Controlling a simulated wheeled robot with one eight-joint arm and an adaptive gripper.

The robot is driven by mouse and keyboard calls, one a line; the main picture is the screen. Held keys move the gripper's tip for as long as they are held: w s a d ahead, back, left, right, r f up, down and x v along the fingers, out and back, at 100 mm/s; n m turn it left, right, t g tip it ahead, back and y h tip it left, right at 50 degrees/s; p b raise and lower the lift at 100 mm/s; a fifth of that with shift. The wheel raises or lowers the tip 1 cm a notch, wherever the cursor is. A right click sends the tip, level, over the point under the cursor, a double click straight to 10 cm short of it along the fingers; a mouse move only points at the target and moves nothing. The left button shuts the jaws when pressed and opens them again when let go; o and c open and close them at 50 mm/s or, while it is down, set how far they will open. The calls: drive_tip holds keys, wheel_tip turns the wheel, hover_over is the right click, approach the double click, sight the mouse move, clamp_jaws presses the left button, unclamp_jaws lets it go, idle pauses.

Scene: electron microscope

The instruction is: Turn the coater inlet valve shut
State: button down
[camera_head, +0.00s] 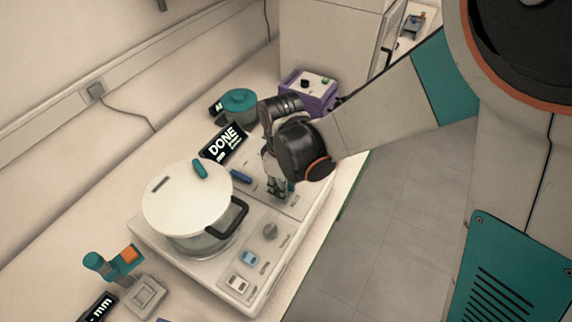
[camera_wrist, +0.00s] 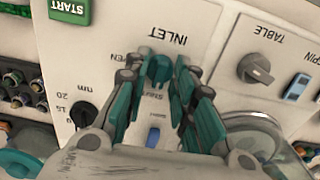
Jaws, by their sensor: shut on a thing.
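The coater inlet valve is a teal knob (camera_wrist: 159,69) under the label INLET in the wrist view. My gripper (camera_wrist: 158,85) has its fingers on both sides of this knob and is shut on it. OPEN is partly readable to one side of the knob and SHUT below it, partly covered by the fingers. In the head view my gripper (camera_head: 277,188) points down at the coater's panel (camera_head: 298,208), and the knob is mostly hidden there. A screen (camera_head: 223,144) on the coater reads DONE.
The coater's round chamber with a white lid (camera_head: 187,197) and black handle (camera_head: 231,217) stands beside my gripper. A grey TABLE knob (camera_head: 270,231) is near it. Behind are a purple box (camera_head: 312,92) and a teal-lidded pot (camera_head: 239,101). Floor (camera_head: 400,230) is clear on the right.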

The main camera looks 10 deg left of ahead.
drive_tip(key=c, duration=1.3)
unclamp_jaws()
